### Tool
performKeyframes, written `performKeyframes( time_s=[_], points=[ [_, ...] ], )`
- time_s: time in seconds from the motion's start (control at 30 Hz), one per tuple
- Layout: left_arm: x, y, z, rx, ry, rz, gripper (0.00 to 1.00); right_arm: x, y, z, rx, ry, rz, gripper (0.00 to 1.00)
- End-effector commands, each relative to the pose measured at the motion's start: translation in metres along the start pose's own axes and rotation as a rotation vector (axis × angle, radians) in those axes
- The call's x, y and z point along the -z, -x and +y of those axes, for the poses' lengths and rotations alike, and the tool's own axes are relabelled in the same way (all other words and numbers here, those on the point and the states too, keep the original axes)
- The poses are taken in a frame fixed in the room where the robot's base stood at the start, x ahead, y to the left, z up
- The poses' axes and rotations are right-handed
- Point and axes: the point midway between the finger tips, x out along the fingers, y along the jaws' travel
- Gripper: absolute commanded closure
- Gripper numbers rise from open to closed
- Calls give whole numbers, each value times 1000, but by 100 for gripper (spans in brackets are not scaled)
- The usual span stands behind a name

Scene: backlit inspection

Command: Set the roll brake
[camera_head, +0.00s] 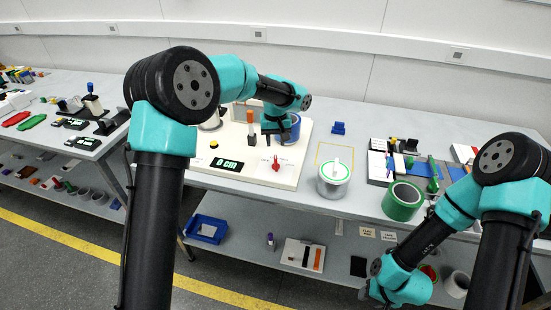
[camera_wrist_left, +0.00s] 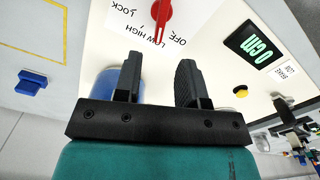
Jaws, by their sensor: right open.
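The white brake unit (camera_head: 240,172) stands on the table and carries a red knob (camera_head: 276,163), a blue roll (camera_head: 293,130) and a 0 cm display (camera_head: 227,164). In the left wrist view the red knob (camera_wrist_left: 162,14) is at the top edge, partly cut off. Its thin end lies near the printed LOW; LOCK, HIGH and OFF are also readable. My left gripper (camera_wrist_left: 158,78) is open and empty, with the knob beyond its fingertips. In the head view this gripper (camera_head: 270,130) is above the unit, by the roll. My right gripper (camera_head: 372,294) is low at the front, mostly hidden.
A yellow button (camera_head: 214,144) and an orange-topped post (camera_head: 250,117) are on the unit. A grey can (camera_head: 333,180), a green roll (camera_head: 403,201) and a small blue block (camera_head: 338,128) stand to the right. A yellow outlined area (camera_head: 333,153) on the table is mostly clear.

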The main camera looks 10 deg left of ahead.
Motion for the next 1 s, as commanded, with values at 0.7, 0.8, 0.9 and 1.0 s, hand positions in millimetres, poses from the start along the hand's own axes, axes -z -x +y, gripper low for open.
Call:
performKeyframes(
  time_s=[0.7, 0.8, 0.9, 1.0],
  points=[
    [0, -84, 0, 0, 0, 0, 63, 0, 0, 0, 0, 0, 0, 57],
    [0, -84, 0, 0, 0, 0, 63, 0, 0, 0, 0, 0, 0, 57],
    [0, -84, 0, 0, 0, 0, 64, 0, 0, 0, 0, 0, 0, 57],
    [0, -84, 0, 0, 0, 0, 73, 0, 0, 0, 0, 0, 0, 57]
  ],
)
